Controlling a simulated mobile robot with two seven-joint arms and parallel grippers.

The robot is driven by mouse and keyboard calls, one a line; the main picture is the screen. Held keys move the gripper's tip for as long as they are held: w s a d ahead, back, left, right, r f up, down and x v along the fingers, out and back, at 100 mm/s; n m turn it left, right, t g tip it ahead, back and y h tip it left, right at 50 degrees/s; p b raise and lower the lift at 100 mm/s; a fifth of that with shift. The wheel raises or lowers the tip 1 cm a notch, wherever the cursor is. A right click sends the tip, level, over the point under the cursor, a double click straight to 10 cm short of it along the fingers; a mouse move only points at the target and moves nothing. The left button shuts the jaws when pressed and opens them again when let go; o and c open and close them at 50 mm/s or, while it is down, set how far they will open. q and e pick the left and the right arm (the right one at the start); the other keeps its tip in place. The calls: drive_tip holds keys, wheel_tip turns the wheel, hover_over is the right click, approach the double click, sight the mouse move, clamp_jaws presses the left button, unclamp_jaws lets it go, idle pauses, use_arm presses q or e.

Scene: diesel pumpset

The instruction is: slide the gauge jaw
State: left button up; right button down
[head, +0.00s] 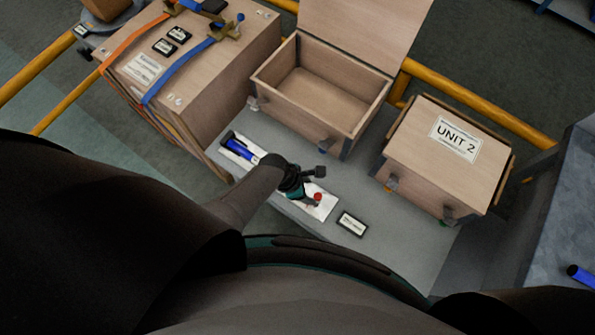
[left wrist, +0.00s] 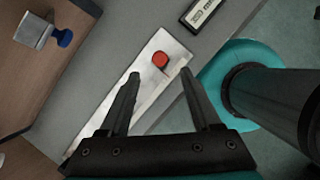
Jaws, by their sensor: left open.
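The gauge (head: 326,207) lies on the grey bench as a pale flat plate with a small red knob (head: 318,196) on it. In the left wrist view the pale plate (left wrist: 172,48) runs diagonally, and the red knob (left wrist: 160,60) sits near its upper end. My left gripper (head: 314,178) is over the gauge. In the left wrist view its two fingers (left wrist: 159,88) are spread, with the red knob beyond the tips and nothing between them. The gripper hides part of the plate in the head view. My right gripper is not in view.
On the grey bench (head: 395,236) are a black-framed label (head: 351,223) and a blue marker-like item in a dark holder (head: 238,148). An open wooden box (head: 336,125) and a closed "UNIT 2" box (head: 429,165) stand behind. A strapped crate (head: 221,84) stands at left.

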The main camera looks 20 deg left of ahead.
use_arm(q)
drive_tip(key=p+v, duration=0.4)
drive_tip(key=v, duration=0.4)
drive_tip(key=shift+w+d, duration=0.1)
idle(0.3)
